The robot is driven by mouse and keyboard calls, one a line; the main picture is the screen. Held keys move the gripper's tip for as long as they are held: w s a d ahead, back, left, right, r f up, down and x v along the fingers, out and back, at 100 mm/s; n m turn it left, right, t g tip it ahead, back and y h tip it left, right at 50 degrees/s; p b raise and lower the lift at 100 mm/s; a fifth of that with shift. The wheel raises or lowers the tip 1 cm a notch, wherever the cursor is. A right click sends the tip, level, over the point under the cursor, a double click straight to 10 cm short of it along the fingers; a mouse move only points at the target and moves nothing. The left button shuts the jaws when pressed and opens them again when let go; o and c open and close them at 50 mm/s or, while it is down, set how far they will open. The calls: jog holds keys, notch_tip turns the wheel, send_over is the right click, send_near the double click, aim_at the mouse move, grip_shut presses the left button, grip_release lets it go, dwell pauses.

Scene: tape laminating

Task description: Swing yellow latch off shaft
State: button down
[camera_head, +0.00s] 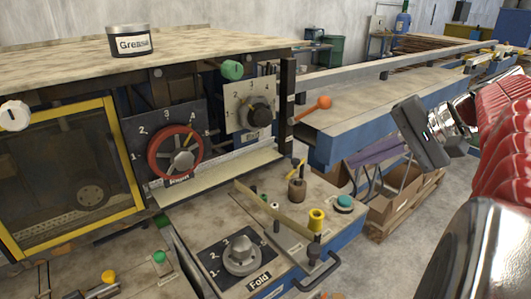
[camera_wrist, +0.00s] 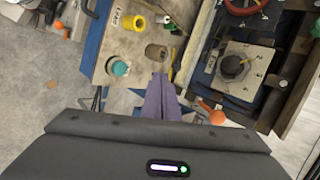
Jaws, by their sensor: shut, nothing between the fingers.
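A long flat yellowish bar (camera_head: 270,206) lies slantwise over the front machine deck, above its small posts. A short yellow piece (camera_head: 298,169) stands by a brown cylinder (camera_head: 297,190) with a dark pin on top. I cannot tell for sure which is the latch, or which post is the shaft. The cylinder shows in the wrist view (camera_wrist: 156,53), with a thin yellow strip (camera_wrist: 171,74) beside it. My gripper (camera_head: 353,161) is right of the deck, apart from these parts. Its purple fingers (camera_wrist: 160,78) are closed together and empty, pointing toward the cylinder in the wrist view.
A yellow ring (camera_head: 317,217) and a teal button (camera_head: 344,202) sit near the deck's right edge, above a black handle (camera_head: 318,274). An orange ball lever (camera_head: 323,103) juts out behind. The "Fold" dial (camera_head: 241,254) is in front.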

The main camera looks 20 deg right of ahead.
aim_at(296, 165)
jog(key=shift+n, duration=0.3)
jog(key=shift+f, duration=0.1)
jog(key=x, duration=1)
jog(key=shift+a, duration=0.1)
jog(key=shift+w+a, duration=0.85)
jog(key=shift+w, duration=0.2)
jog(key=shift+w+a, duration=0.3)
jog(key=shift+w, duration=0.15)
